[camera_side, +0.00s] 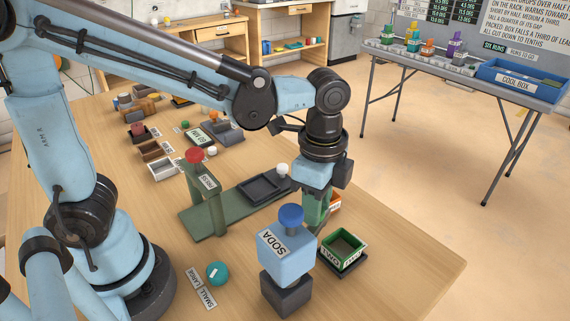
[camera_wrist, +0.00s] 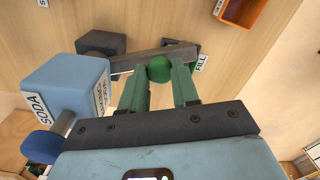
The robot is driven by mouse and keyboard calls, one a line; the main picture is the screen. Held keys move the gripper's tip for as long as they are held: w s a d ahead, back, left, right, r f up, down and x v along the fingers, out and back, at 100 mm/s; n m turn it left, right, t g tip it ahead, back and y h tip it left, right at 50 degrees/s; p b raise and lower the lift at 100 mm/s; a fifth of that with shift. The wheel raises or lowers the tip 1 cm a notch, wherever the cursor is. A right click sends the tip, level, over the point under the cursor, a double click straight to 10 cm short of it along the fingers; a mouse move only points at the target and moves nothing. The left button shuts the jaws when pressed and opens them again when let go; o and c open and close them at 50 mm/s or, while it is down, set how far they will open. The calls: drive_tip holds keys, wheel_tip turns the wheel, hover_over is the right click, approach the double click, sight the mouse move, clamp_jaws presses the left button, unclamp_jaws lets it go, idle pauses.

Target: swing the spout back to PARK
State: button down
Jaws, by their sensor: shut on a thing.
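The soda dispenser is a light blue box (camera_side: 284,256) marked SODA with a blue knob (camera_side: 291,216) on top, above a dark base (camera_side: 287,296). In the wrist view the box (camera_wrist: 65,85) is at left. A grey spout arm (camera_wrist: 150,58) runs right from the dark base (camera_wrist: 98,41), with a green ball knob (camera_wrist: 159,68) on it. A FILL label (camera_wrist: 201,63) lies just right of its end. My gripper (camera_wrist: 159,72) is shut on the green knob. In the side view my gripper (camera_side: 314,212) is behind the box, which hides its tips. I see no PARK label.
A green box (camera_side: 343,247) on a dark pad stands right of the dispenser. An orange box (camera_wrist: 242,8) is beyond the gripper. A teal dial (camera_side: 217,273) is left of the dispenser. A green stand (camera_side: 213,215) with a red knob is further back.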

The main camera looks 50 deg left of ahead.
drive_tip(key=s+a+n, duration=0.4)
drive_tip(key=a+n, duration=0.1)
drive_tip(key=n, duration=0.3)
drive_tip(key=shift+s, duration=0.2)
drive_tip(key=shift+a, duration=0.1)
idle(0.4)
drive_tip(key=c, duration=0.8)
unclamp_jaws()
drive_tip(key=shift+r, duration=0.1)
wheel_tip(320, 180, up, 12)
drive_tip(key=w+a+f+n+t, duration=0.1)
drive_tip(key=a+f+n+t, duration=0.1)
drive_tip(key=f, duration=0.1)
drive_tip(key=a+f+n+t, duration=0.2)
drive_tip(key=a+f, duration=0.1)
drive_tip(key=w+a+f+n+t, duration=0.1)
drive_tip(key=a+f+t, duration=0.2)
drive_tip(key=shift+w+a+f+n, duration=0.1)
drive_tip(key=shift+w+f+n, duration=0.1)
drive_tip(key=shift+w+n, duration=0.15)
